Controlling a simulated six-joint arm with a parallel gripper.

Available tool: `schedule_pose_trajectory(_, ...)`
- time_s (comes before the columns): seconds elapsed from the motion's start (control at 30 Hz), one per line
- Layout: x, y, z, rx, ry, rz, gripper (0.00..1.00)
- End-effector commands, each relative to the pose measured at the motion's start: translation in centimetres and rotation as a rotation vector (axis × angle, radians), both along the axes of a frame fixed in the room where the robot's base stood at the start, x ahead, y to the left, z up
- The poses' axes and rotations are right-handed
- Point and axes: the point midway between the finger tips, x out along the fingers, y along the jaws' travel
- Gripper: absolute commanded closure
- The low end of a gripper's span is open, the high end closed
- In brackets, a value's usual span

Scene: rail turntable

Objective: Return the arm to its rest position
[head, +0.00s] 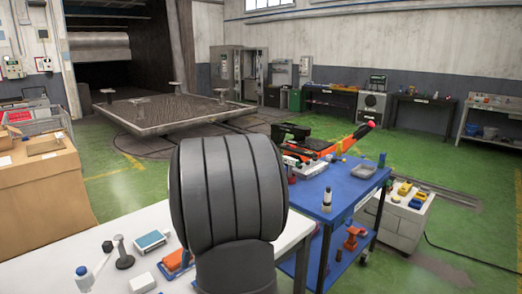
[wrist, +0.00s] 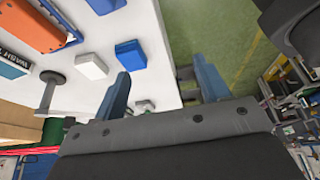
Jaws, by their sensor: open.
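My gripper (wrist: 163,85) shows in the wrist view with its two blue-grey fingers spread wide apart. Nothing is between them. The left finger is over the edge of a white table (wrist: 150,20), and the right finger is over the green floor. In the head view my gripper is not visible; a large dark grey ribbed part, probably my arm, fills the lower middle and hides part of the table.
On the table are an orange piece on a blue base (wrist: 38,22), a white block (wrist: 91,66), a blue block (wrist: 131,53) and a bottle (head: 83,278). A blue cart (head: 312,205) stands right, a cardboard box (head: 40,190) left. Green floor lies behind.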

Motion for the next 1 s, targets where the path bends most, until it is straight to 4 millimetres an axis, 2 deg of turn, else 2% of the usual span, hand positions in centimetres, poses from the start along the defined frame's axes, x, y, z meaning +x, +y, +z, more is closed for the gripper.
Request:
schedule_pose_trajectory(0.03,0.9,1.0,-0.1,0.001,0.0,0.009,0.32)
schedule_pose_trajectory(0.5,7.3,7.1,0.3,-0.001,0.0,0.03,0.32)
schedule_pose_trajectory(1.0,12.3,13.7,-0.1,-0.001,0.0,0.051,0.32)
